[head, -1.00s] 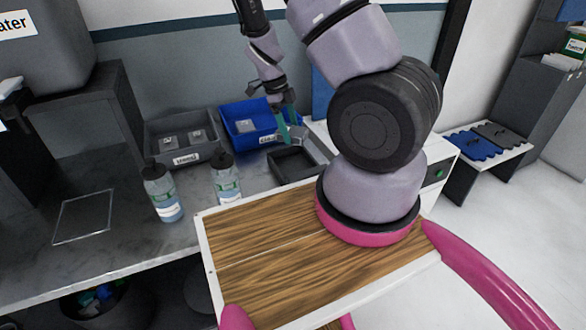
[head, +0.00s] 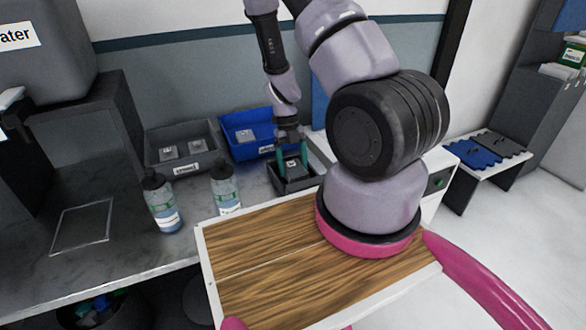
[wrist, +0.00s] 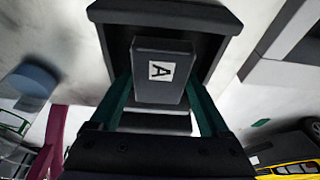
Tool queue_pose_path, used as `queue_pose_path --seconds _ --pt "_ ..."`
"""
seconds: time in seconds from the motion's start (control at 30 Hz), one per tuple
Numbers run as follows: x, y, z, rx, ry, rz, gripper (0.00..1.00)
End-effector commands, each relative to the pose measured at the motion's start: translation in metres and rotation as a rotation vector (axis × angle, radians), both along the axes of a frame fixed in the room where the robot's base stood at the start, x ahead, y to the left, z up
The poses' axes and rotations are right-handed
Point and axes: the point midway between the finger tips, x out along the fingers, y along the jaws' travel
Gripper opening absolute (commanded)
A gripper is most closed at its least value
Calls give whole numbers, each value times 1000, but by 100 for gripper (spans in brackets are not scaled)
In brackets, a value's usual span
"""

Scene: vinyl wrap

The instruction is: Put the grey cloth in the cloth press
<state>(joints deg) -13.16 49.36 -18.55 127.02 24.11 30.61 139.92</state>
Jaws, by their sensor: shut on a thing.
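The grey cloth (head: 292,170) is a dark grey, block-like piece with a white label; the wrist view shows its letter A (wrist: 160,84). My gripper (head: 291,160) is shut on it, with one teal finger on each side. The cloth press looks like a small dark open-topped tray (head: 299,186) on the counter beside the blue bin. The cloth is at the tray's opening, between its walls; its dark rim surrounds the cloth in the wrist view (wrist: 165,13). I cannot tell whether the cloth touches the tray's floor.
A grey bin (head: 183,172) holds two grey labelled pieces. A blue bin (head: 270,151) behind the tray holds another. Two spray bottles (head: 163,205) (head: 225,190) stand at the counter's front. A wooden-topped board (head: 255,260) lies nearest me.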

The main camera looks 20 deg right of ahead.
Motion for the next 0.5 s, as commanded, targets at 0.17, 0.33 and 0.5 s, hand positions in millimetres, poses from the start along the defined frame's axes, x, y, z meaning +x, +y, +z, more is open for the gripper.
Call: queue_pose_path --seconds 0.17,0.33,0.5 --pt "0 0 -11 1 -2 0 27" --pt "0 0 -11 0 -1 0 27" --pt "1 0 -13 0 -1 1 100"
